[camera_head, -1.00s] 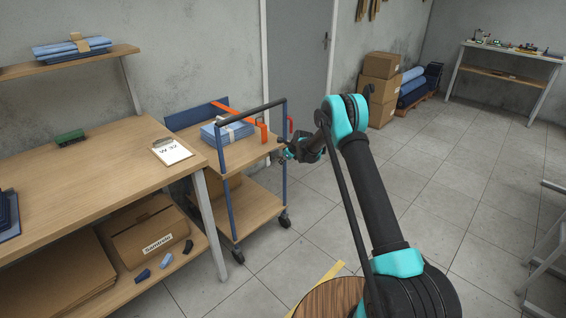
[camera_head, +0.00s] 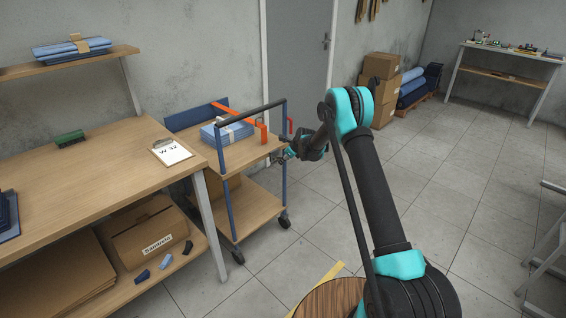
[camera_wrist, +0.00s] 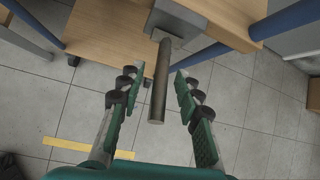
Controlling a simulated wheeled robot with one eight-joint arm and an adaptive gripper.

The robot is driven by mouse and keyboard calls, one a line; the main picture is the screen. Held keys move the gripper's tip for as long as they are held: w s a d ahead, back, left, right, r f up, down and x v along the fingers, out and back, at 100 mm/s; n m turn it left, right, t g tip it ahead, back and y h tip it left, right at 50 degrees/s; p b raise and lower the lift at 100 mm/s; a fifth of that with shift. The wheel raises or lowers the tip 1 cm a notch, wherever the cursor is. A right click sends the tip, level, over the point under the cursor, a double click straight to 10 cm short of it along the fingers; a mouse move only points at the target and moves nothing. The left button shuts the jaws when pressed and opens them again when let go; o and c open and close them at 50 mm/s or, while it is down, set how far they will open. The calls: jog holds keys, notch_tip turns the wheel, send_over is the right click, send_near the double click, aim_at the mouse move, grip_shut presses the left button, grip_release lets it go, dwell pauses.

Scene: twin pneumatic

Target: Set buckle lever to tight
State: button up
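In the wrist view, a grey cylindrical lever (camera_wrist: 158,85) sticks out from a grey block (camera_wrist: 178,20) at the edge of the wooden cart shelf. My gripper (camera_wrist: 155,76) is open, with one finger on each side of the lever; gaps show between the fingers and the lever. In the head view, my gripper (camera_head: 281,159) is at the right end of the cart (camera_head: 250,153), small and partly hard to make out. An orange strap (camera_head: 262,131) runs on the cart by folded blue cloth (camera_head: 227,132). The lever cannot be made out clearly there.
The cart's blue posts and dark handle bar (camera_head: 250,112) stand close to my gripper. A workbench (camera_head: 95,195) with a clipboard (camera_head: 171,152) is to the left. Cardboard boxes (camera_head: 380,92) stand at the back.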

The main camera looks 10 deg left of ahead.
jog(key=v, duration=0.9)
jog(key=shift+d+r, duration=0.1)
jog(key=s+d+r+n+h, duration=0.1)
jog(key=s+d+r+n, duration=0.5)
jog(key=s+d, duration=0.4)
jog(key=s+d+r+n+h, duration=0.1)
jog(key=s+d+r+n, duration=0.55)
jog(key=s, duration=0.55)
jog(key=s+d+f+n+h, duration=0.1)
jog(key=s+d+n, duration=0.2)
jog(key=s, duration=0.7)
jog(key=s+d+f+n+h, duration=0.1)
jog(key=s+d+n, duration=0.3)
jog(key=s, duration=0.6)
jog(key=s+d+f+n+g+h, duration=0.1)
jog(key=s+d+n, duration=0.3)
jog(key=s, duration=0.6)
jog(key=shift+d+f, duration=0.5)
jog(key=shift+f, duration=0.1)
